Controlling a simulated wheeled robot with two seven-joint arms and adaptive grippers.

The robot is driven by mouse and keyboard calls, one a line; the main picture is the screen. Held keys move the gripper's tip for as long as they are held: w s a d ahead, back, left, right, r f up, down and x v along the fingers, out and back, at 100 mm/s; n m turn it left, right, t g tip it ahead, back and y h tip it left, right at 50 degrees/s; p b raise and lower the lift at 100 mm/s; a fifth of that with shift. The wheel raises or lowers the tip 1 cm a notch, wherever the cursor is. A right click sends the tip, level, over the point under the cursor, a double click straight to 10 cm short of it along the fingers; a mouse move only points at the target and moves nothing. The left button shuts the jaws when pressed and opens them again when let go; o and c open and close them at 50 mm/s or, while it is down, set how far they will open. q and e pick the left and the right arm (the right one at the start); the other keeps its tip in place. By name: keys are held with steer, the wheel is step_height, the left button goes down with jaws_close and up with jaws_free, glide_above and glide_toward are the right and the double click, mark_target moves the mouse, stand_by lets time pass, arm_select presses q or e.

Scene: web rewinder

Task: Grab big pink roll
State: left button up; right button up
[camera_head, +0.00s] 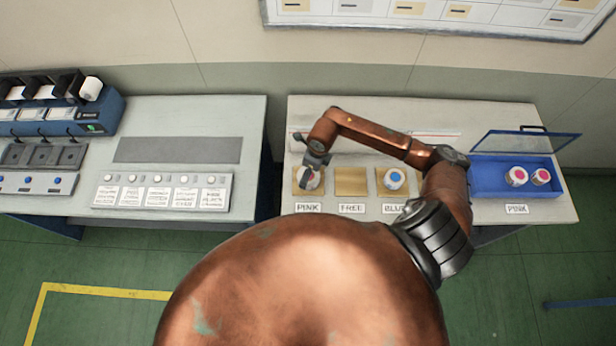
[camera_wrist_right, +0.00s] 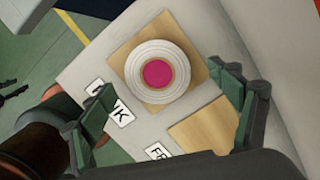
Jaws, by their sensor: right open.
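The big pink roll, white with a pink core, sits on the square wooden pad above the PINK label. In the right wrist view the roll (camera_wrist_right: 139,73) lies flat, whole and unobstructed. In the head view the roll (camera_head: 309,184) is partly covered by my right gripper (camera_head: 316,158), which is over it. In the wrist view my right gripper (camera_wrist_right: 165,108) is open and empty, one finger on each side of the picture, with the roll ahead between them. I cannot tell the exact gap to the roll. My left gripper is not in view.
An empty wooden pad (camera_head: 351,181) above the FREE label is beside the roll. A blue-core roll (camera_head: 393,180) is on the following pad. A blue bin (camera_head: 488,178) with a raised clear lid (camera_head: 528,145) holds two smaller pink-core rolls (camera_head: 516,176). A left table (camera_head: 235,112) carries machines.

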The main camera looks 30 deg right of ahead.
steer(key=f, duration=0.4)
steer(key=shift+a+f+p, duration=0.1)
steer(key=shift+a+p, duration=0.2)
steer(key=shift+p, duration=0.05)
steer(key=shift+c, duration=0.3)
steer(key=c, duration=1.4)
steer(key=shift+o, duration=0.2)
steer(key=shift+w, duration=0.1)
